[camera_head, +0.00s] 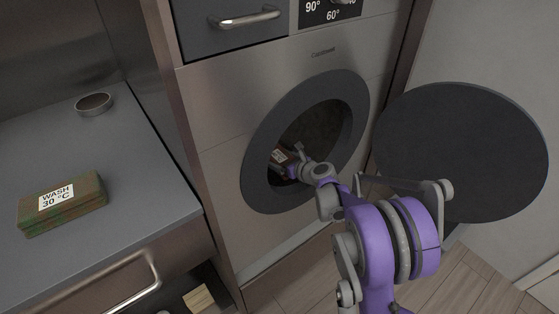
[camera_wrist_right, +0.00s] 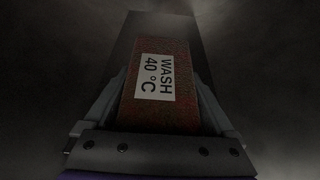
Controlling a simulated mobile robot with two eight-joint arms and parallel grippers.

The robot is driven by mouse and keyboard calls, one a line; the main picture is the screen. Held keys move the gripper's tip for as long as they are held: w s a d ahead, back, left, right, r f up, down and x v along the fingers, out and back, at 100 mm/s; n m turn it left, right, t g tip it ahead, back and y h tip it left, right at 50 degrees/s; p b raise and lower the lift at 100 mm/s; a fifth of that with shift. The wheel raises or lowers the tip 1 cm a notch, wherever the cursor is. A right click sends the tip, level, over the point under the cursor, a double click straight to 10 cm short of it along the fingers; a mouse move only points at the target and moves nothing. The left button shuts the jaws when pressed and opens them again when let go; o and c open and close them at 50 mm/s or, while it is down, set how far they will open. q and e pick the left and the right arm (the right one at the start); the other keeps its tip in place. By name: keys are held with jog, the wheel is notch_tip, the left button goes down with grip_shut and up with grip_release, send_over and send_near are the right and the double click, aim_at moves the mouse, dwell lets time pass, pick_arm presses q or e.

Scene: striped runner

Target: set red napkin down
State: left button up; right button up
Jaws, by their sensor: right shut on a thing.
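The red napkin (camera_wrist_right: 177,104) is a folded reddish-brown block with a white label reading "WASH 40 °C". It also shows small in the head view (camera_head: 277,157), inside the opening of the washing machine (camera_head: 222,142). My right gripper (camera_head: 286,163) reaches through the round doorway and is shut on the napkin, with a finger on each side of it in the right wrist view. The drum interior is dark, and I cannot tell whether the napkin touches it. My left gripper is not in view.
The round dark door (camera_head: 465,150) stands open on the right, close to my right arm. A green-brown folded cloth (camera_head: 80,212) labelled "WASH 30 °C" lies on the left counter (camera_head: 130,190), with a small round dish (camera_head: 94,103) behind it. A drawer below is partly open.

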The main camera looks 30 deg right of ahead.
jog(key=o, duration=1.1)
jog(key=shift+f, duration=0.1)
jog(key=shift+s+d+r, duration=0.1)
jog(key=shift+s+r, duration=0.2)
jog(key=shift+s, duration=0.05)
jog(key=p+v, duration=0.2)
jog(key=v, duration=0.9)
jog(key=shift+s+p, duration=0.15)
jog(key=shift+p, duration=0.25)
